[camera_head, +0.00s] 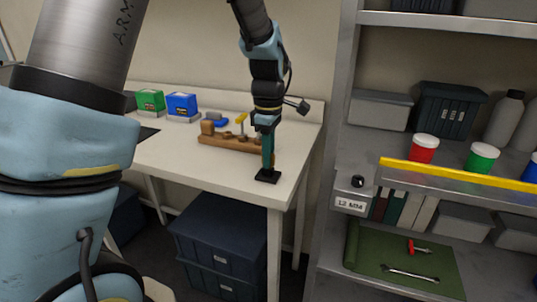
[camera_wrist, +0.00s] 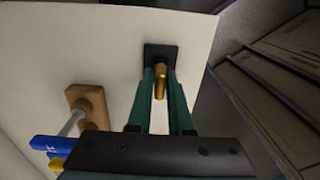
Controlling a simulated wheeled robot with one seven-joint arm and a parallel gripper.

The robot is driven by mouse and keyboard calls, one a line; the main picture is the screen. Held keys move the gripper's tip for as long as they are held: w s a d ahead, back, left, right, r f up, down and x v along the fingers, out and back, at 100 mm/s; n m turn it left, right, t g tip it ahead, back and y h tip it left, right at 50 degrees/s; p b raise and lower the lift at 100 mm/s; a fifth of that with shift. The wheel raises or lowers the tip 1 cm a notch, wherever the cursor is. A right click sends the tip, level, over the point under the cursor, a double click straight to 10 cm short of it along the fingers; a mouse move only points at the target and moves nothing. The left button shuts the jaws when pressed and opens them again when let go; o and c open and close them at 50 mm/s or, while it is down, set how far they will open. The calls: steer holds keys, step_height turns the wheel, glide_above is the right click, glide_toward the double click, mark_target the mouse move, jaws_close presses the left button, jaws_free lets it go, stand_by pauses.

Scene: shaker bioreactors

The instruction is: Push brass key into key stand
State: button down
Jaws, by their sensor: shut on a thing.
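The brass key (camera_wrist: 160,84) is between the teal fingers of my gripper (camera_wrist: 161,74) in the wrist view. My gripper is shut on it. The black square key stand (camera_wrist: 158,51) lies just beyond the fingertips, and the key's far end lines up with it. I cannot tell how deep the key sits in it. In the head view, my gripper (camera_head: 267,164) points down over the key stand (camera_head: 267,177) near the table's front right corner. The key is hidden by the fingers there.
A wooden rack (camera_head: 236,146) with blue-handled and yellow tools stands left of my gripper. Green (camera_head: 150,101) and blue (camera_head: 182,104) boxes are at the table's back. A metal shelf (camera_head: 345,130) stands to the right. The table's front left is clear.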

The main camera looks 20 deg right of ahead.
steer(key=shift+f, duration=0.3)
stand_by(0.5)
steer(key=c, duration=0.8)
jaws_free()
steer(key=shift+o, duration=0.2)
step_height(320, 180, up, 11)
steer(key=shift+f+b, duration=0.1)
steer(key=shift+b, duration=0.75)
